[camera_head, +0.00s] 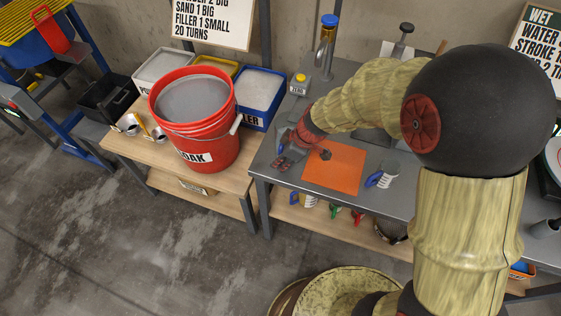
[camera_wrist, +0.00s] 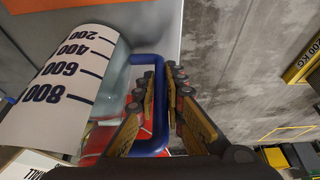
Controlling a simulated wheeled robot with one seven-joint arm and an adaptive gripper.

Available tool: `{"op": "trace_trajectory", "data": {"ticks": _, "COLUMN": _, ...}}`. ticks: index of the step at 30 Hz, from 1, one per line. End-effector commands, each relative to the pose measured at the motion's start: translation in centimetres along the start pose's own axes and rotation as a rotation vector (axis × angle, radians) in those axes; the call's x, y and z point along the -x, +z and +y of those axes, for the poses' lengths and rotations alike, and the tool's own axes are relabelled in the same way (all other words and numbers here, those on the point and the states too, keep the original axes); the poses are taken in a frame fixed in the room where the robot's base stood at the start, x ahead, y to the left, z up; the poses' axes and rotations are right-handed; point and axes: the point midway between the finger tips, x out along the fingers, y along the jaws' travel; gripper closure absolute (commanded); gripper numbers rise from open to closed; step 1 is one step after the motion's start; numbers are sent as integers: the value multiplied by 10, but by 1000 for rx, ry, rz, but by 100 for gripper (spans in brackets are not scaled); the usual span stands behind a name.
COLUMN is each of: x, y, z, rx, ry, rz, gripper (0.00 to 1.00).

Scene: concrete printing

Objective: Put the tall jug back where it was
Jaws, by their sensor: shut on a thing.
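The tall jug (camera_wrist: 65,85) is clear, with a white scale strip marked 200 to 800 and a blue handle (camera_wrist: 159,120). It fills the left of the wrist view. My gripper (camera_wrist: 164,85) has its fingers on either side of the blue handle and is shut on it. In the head view my gripper (camera_head: 287,152) is at the left end of the grey table (camera_head: 262,172), left of the orange mat (camera_head: 345,170). The jug is mostly hidden there, and I cannot tell whether it touches the table.
A smaller jug with a blue handle (camera_head: 383,177) stands right of the mat. A yellow-capped bottle (camera_head: 299,85) and a blue-topped cylinder (camera_head: 327,45) stand behind my gripper. A big red bucket (camera_head: 205,145) is on the wooden bench to the left.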

Motion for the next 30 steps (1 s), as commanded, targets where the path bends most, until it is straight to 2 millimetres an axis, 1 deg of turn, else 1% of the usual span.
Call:
{"op": "trace_trajectory", "data": {"ticks": 3, "x": 2, "y": -2, "z": 1, "rx": 2, "ry": 4, "rz": 2, "gripper": 100}}
{"op": "trace_trajectory", "data": {"ticks": 8, "x": -1, "y": 0, "z": 1, "rx": 1, "ry": 3, "rz": 2, "gripper": 100}}
{"op": "trace_trajectory", "data": {"ticks": 9, "x": -2, "y": 1, "z": 0, "rx": 0, "ry": 0, "rz": 0, "gripper": 88}}
{"op": "trace_trajectory", "data": {"ticks": 18, "x": -1, "y": 0, "z": 0, "rx": 0, "ry": 0, "rz": 0, "gripper": 71}}
{"op": "trace_trajectory", "data": {"ticks": 26, "x": -1, "y": 0, "z": 0, "rx": 0, "ry": 0, "rz": 0, "gripper": 71}}
{"op": "trace_trajectory", "data": {"ticks": 30, "x": 3, "y": -1, "z": 0, "rx": 0, "ry": 0, "rz": 0, "gripper": 71}}
